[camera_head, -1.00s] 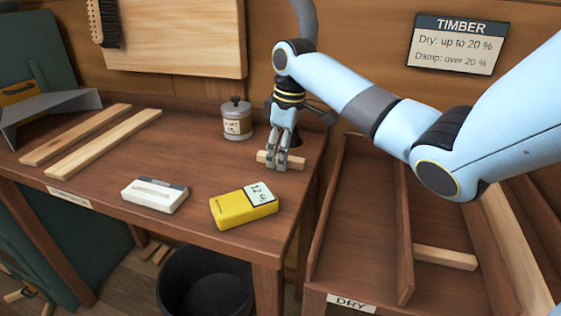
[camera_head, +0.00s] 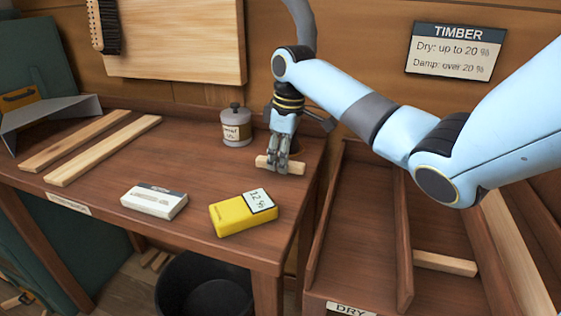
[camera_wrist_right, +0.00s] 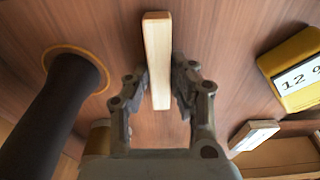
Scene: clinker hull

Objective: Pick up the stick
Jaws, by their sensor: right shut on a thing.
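The stick (camera_head: 295,167) is a short, pale wooden piece near the right end of the brown workbench. My right gripper (camera_head: 279,165) is shut on it from above, with a finger on each side. In the right wrist view the stick (camera_wrist_right: 157,55) runs lengthwise between the fingers of my right gripper (camera_wrist_right: 159,85). I cannot tell whether the stick touches the bench top. My left gripper is not in view.
A yellow meter (camera_head: 243,213) and a white box (camera_head: 154,201) lie at the bench front. A lidded jar (camera_head: 236,125) stands left of my gripper. Two long slats (camera_head: 100,150) lie at left. A tray marked DRY (camera_head: 350,240) stands right; a bin (camera_head: 205,285) is below.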

